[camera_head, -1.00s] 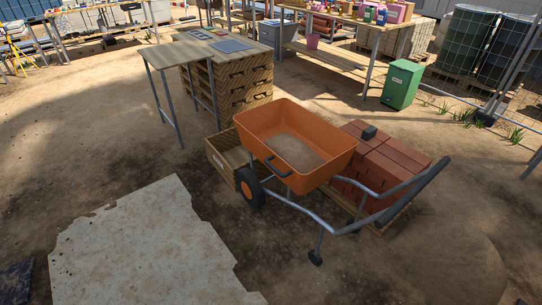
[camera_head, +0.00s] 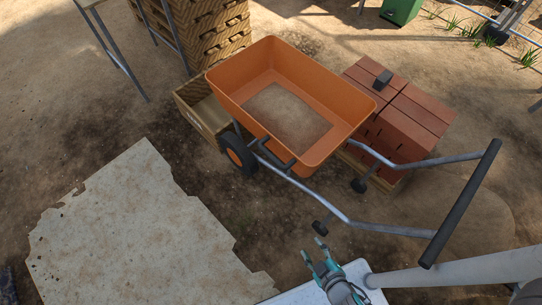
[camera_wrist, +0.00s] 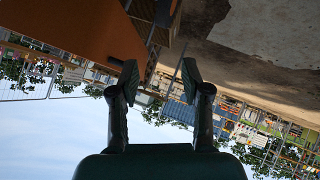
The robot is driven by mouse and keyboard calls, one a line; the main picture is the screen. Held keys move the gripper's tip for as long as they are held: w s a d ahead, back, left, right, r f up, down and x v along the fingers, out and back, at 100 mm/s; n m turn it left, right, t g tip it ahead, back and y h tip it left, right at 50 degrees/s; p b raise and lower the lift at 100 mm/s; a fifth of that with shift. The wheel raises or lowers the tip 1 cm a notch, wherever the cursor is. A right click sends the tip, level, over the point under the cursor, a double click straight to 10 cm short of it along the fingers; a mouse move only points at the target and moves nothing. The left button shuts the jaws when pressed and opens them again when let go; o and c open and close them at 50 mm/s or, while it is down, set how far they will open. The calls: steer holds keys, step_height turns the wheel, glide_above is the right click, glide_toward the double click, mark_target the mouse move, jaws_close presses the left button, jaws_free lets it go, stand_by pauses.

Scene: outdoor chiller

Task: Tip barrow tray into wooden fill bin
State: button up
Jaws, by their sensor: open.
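The orange barrow tray (camera_head: 235,98) sits level on its wheeled frame, with a patch of sandy fill (camera_head: 287,116) on its floor. A dark handle (camera_head: 272,157) is on the tray's near side. The wooden fill bin (camera_head: 205,118) stands on the ground left of the tray, partly hidden under it. My gripper (camera_head: 321,263) is below the tray in the head view, near the barrow's frame tube, open and empty. In the wrist view my gripper (camera_wrist: 160,80) shows its two fingers apart, with the orange tray side (camera_wrist: 80,35) at upper left.
Red bricks (camera_head: 395,115) are stacked right of the tray, with a small dark block (camera_head: 383,80) on top. The barrow's push bar (camera_head: 462,203) and tubes stretch to the right. A pale slab (camera_head: 130,235) lies at left. Stacked wooden crates (camera_head: 205,30) stand behind the bin.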

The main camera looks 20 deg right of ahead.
steer(key=w+f+n+h, duration=0.2)
steer(key=w+f, duration=0.5)
steer(key=w, duration=0.1)
steer(key=t+h, duration=0.1)
steer(key=h, duration=0.8)
glide_toward(271, 157)
steer(key=x, duration=0.7)
steer(key=f+x, duration=0.1)
steer(key=x, duration=0.2)
steer(key=shift+w+d, duration=0.1)
steer(key=shift+w, duration=0.2)
jaws_close()
